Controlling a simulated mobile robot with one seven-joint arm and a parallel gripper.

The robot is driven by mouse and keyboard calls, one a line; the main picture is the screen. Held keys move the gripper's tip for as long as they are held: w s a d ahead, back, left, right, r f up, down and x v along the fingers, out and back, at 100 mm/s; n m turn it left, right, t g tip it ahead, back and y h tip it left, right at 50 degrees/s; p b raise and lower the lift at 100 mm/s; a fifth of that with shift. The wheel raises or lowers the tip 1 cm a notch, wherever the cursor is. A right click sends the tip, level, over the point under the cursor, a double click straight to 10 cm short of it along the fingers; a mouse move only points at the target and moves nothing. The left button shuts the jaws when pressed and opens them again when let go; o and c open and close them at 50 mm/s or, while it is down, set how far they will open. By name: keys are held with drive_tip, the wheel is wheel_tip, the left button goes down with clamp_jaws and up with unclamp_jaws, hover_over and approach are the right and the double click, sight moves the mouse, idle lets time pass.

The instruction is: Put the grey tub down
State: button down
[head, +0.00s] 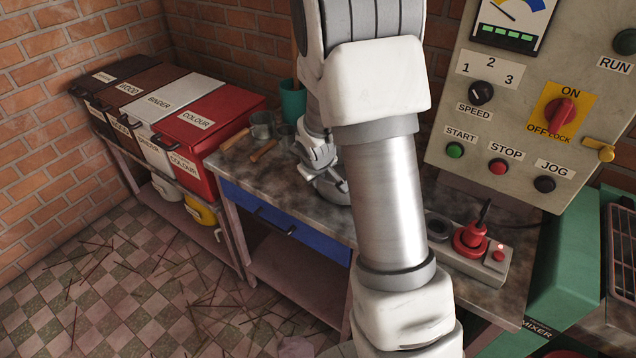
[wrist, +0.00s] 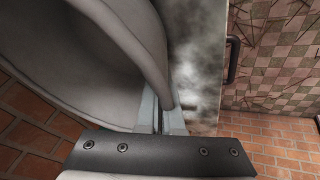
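The grey tub (wrist: 85,55) fills the left of the wrist view, its rounded wall and rim close to the camera. My gripper (wrist: 163,112) has its two fingers closed on either side of the tub's rim. In the head view my gripper (head: 318,158) is over the bench, and part of the tub (head: 334,188) shows just below it, the rest hidden behind my arm. I cannot tell whether the tub's base touches the bench top.
The stained bench (head: 290,190) has a blue drawer (head: 285,222). Metal scoops (head: 262,125) and a green cup (head: 292,100) stand behind left, beside the red COLOUR bin (head: 215,140). A socket box with red plug (head: 470,240) sits right, below the control panel (head: 530,110).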

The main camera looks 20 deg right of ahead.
drive_tip(key=shift+f, duration=0.15)
drive_tip(key=c, duration=1.5)
unclamp_jaws()
drive_tip(key=shift+f, duration=0.2)
drive_tip(key=o, duration=0.4)
drive_tip(key=shift+r, duration=0.2)
